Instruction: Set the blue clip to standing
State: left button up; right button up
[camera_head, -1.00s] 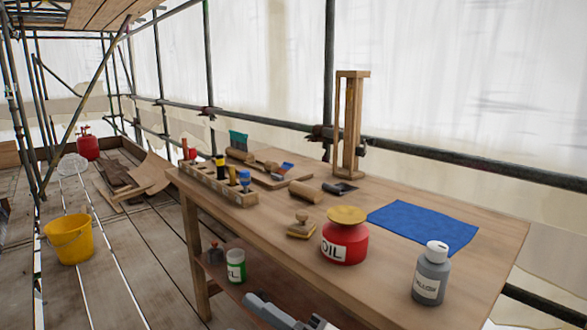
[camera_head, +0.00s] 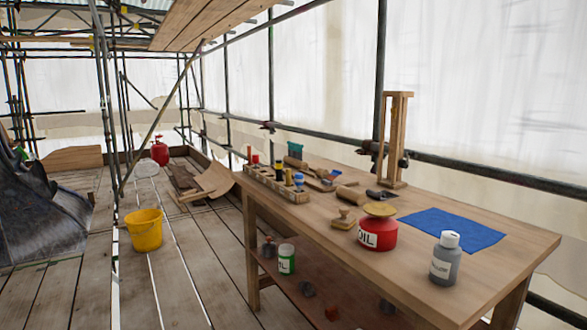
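I cannot make out a blue clip for certain. Neither of my grippers is in view.
The workbench (camera_head: 470,275) carries a red oil pot (camera_head: 376,235), a grey bottle (camera_head: 445,262), a blue cloth (camera_head: 453,229) and a wooden stand (camera_head: 396,140). Its lower shelf holds a green-and-white can (camera_head: 287,259). A yellow bucket (camera_head: 144,232) stands on the plank floor.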

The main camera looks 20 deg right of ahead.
aim_at(335, 174)
jog(key=u, duration=0.55)
jog(key=i, duration=1)
jog(key=z, duration=0.45)
jog(key=i, duration=0.85)
jog(key=z, duration=0.85)
